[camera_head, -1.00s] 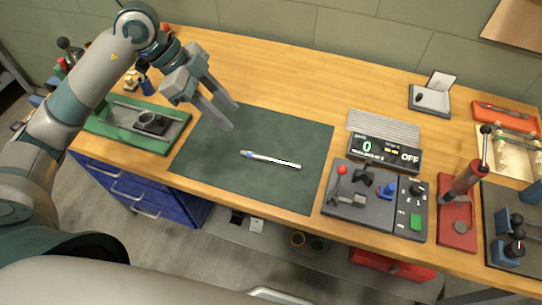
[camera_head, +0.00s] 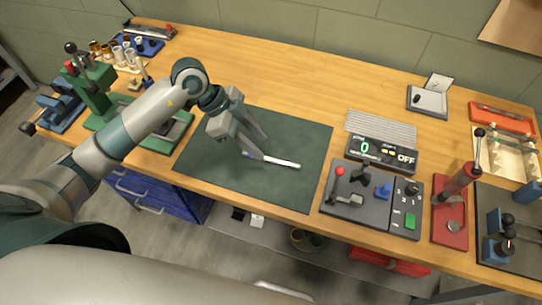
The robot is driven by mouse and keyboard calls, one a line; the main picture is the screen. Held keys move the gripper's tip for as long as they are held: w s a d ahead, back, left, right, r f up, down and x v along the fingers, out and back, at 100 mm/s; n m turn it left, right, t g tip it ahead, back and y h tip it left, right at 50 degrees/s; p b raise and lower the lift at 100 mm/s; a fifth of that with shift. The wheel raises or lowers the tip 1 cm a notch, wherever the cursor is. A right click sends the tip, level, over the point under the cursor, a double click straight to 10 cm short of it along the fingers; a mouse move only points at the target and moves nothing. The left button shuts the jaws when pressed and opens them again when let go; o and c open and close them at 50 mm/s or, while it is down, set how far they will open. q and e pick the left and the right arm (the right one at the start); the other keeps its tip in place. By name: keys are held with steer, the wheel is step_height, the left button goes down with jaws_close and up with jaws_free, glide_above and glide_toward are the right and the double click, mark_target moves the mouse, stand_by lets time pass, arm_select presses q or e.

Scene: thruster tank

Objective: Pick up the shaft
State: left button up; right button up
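The shaft (camera_head: 283,162) is a thin silver-white rod lying on the dark green mat (camera_head: 300,190) in the middle of the workbench. My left gripper (camera_head: 260,146) reaches down over the mat from the left, with its fingers apart. Its fingertips are at the left end of the shaft, and one fingertip covers part of that end. I cannot tell whether they touch it. My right gripper is not in view.
A grey control box (camera_head: 372,198) and a display reading OFF (camera_head: 381,152) stand right of the mat. A red press (camera_head: 455,205) is farther right. A green fixture (camera_head: 95,95) stands at the left. The bench behind the mat is clear.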

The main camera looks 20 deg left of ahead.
mark_target(270, 158)
arm_select(q)
steer(key=shift+d+f, duration=0.1)
steer(key=shift+f, duration=0.1)
steer(key=shift+d+f+p, duration=0.15)
steer(key=shift+f+p, duration=0.25)
steer(key=f, duration=0.1)
steer(key=d+f+p, duration=0.1)
steer(key=f, duration=0.1)
steer(key=shift+w, duration=0.1)
steer(key=shift+w+d+f+p, duration=0.1)
steer(key=shift+d+f+p, duration=0.2)
steer(key=shift+f, duration=0.25)
jaws_close()
